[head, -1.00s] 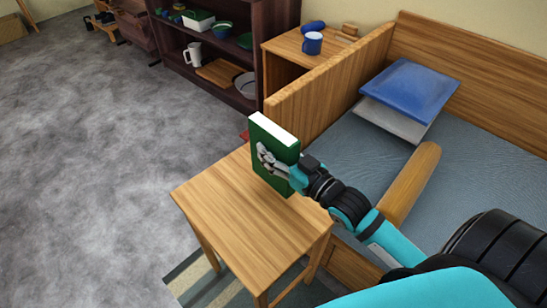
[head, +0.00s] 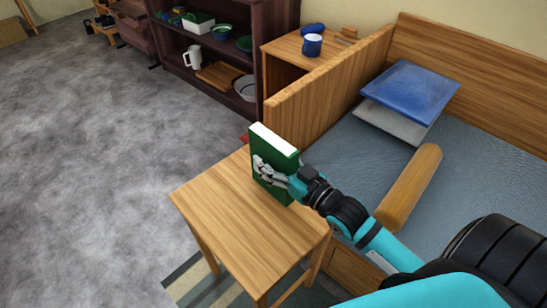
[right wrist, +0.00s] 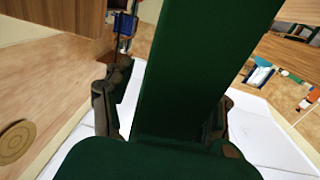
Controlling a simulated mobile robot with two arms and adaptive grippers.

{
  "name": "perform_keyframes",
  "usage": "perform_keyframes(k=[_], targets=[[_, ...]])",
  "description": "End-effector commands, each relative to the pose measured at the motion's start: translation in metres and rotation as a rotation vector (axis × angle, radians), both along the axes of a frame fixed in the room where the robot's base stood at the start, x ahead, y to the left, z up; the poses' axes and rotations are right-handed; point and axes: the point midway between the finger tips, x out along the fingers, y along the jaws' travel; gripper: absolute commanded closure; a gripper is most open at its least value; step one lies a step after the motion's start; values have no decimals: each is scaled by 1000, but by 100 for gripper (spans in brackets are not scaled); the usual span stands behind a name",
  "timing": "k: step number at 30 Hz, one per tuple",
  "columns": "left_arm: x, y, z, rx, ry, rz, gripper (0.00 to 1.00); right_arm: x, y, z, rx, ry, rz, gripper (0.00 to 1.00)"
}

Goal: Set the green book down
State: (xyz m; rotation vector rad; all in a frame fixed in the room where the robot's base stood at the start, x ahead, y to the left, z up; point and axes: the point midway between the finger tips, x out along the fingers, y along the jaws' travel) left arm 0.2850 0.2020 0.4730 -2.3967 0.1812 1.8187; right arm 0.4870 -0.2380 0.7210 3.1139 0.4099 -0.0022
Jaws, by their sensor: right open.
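The green book (head: 275,188) stands upright with its white page edge up, at the far right part of the small wooden table (head: 235,215). Its lower edge appears to rest on the tabletop. My right gripper (head: 268,172) is open, with its fingers still around the book. In the right wrist view the green cover (right wrist: 190,70) fills the middle, with the open gripper's fingers (right wrist: 162,118) on either side. Whether the fingers touch the covers is hard to tell. My left gripper is not in view.
A bed with a wooden side panel (head: 330,80), a blue pillow (head: 410,90) and a wooden rail (head: 408,188) is close to the right. Behind are a cabinet with a blue mug (head: 312,44) and a dark shelf (head: 238,100). The table's front part is clear.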

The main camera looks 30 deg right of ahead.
Motion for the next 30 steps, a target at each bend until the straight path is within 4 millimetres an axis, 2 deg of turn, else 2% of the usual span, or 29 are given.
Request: perform_keyframes(k=[5,8,15,21,25,30], targets=[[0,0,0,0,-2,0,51,-5,-1,2,-1,2,0,44],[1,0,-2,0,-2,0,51,-17,-4,1,0,4,0,44],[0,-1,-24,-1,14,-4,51,-63,-16,2,-1,6,1,44],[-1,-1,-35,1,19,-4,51,-95,-26,2,-1,5,0,44],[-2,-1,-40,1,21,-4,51,-108,-29,2,-1,3,0,44],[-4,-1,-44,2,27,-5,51,-115,-31,3,0,0,0,44]])
